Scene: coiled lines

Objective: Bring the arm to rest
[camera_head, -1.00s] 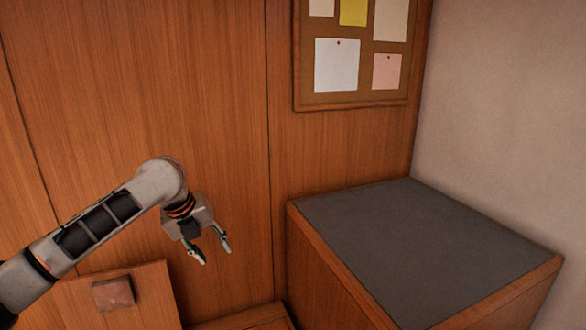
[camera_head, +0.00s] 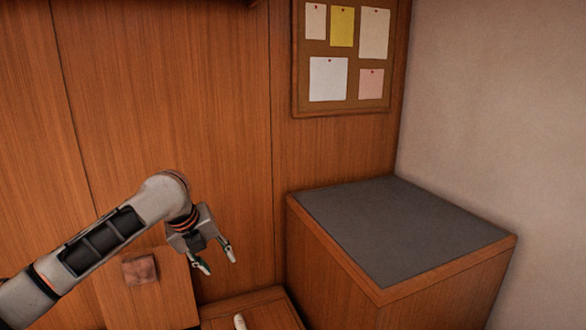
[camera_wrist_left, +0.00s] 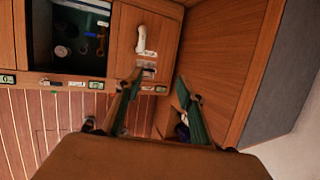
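My left gripper (camera_head: 218,258) hangs in the air in front of the wood-panelled wall, left of the grey-topped cabinet. Its two fingers are apart, with nothing between them. In the left wrist view the open fingers of the left gripper (camera_wrist_left: 158,92) also show, spread over a wooden front below. My left arm comes in from the left in the head view. My right gripper is in neither view.
The cabinet (camera_head: 400,225) has a clear grey top. A pinboard (camera_head: 343,109) with several papers hangs behind. In the left wrist view, an open dark compartment (camera_wrist_left: 62,60) holds small items, and a white handle-like object (camera_wrist_left: 141,38) lies beside it.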

